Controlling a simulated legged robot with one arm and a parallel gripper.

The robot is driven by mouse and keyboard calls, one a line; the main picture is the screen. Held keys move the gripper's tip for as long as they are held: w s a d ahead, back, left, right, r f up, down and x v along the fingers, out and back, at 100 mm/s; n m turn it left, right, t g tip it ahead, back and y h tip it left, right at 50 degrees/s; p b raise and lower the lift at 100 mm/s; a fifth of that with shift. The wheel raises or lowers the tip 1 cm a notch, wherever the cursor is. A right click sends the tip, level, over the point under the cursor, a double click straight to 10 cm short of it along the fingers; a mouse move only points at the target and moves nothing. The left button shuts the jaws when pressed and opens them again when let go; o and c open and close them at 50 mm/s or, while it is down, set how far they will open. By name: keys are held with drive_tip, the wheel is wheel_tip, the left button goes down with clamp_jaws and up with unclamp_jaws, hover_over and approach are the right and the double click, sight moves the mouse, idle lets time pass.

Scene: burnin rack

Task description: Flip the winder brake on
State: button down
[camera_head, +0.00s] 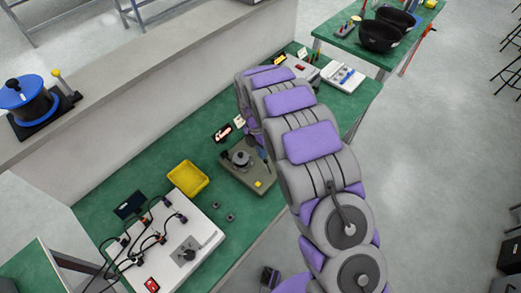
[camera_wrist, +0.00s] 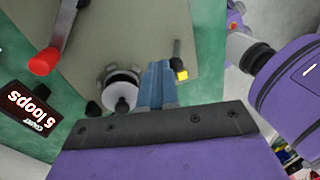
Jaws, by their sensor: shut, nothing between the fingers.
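The winder is an olive-grey base plate (camera_head: 263,190) with a dark round drum (camera_head: 242,158) on the green bench. A small yellow piece (camera_head: 259,184) shows near its front corner. In the wrist view, a yellow-tipped black lever (camera_wrist: 181,75) stands on the plate, just right of my gripper's fingers. It looks like the brake, though I cannot tell its setting. A white disc (camera_wrist: 123,88) with a black knob lies left of the fingers. A red-knobbed crank (camera_wrist: 45,60) is at upper left. My gripper (camera_wrist: 158,68) is shut and empty over the plate; contact with the lever is unclear.
A yellow tray (camera_head: 187,178) and a white panel with black cables (camera_head: 205,232) lie left of the winder. A "loops" count sign (camera_wrist: 30,115) stands beside the plate. A grey ledge (camera_head: 120,80) carries a blue spool (camera_head: 25,98) behind the bench.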

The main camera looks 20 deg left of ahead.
sight(267, 160)
drive_tip(key=shift+s+d+r+y, duration=0.1)
drive_tip(key=shift+d+r+y, duration=0.1)
drive_tip(key=shift+d+y, duration=0.1)
drive_tip(key=d+y, duration=0.1)
drive_tip(key=s+d+t+y, duration=0.1)
drive_tip(key=shift+s+d+r+y, duration=0.1)
drive_tip(key=shift+r+y, duration=0.25)
drive_tip(key=shift+y, duration=0.05)
drive_tip(key=d+t+y+b, duration=0.1)
drive_tip(key=s+d+y+b, duration=0.1)
drive_tip(key=d+y+b, duration=0.1)
drive_tip(key=shift+t, duration=0.4)
drive_tip(key=shift+r, duration=0.1)
drive_tip(key=shift+r, duration=0.75)
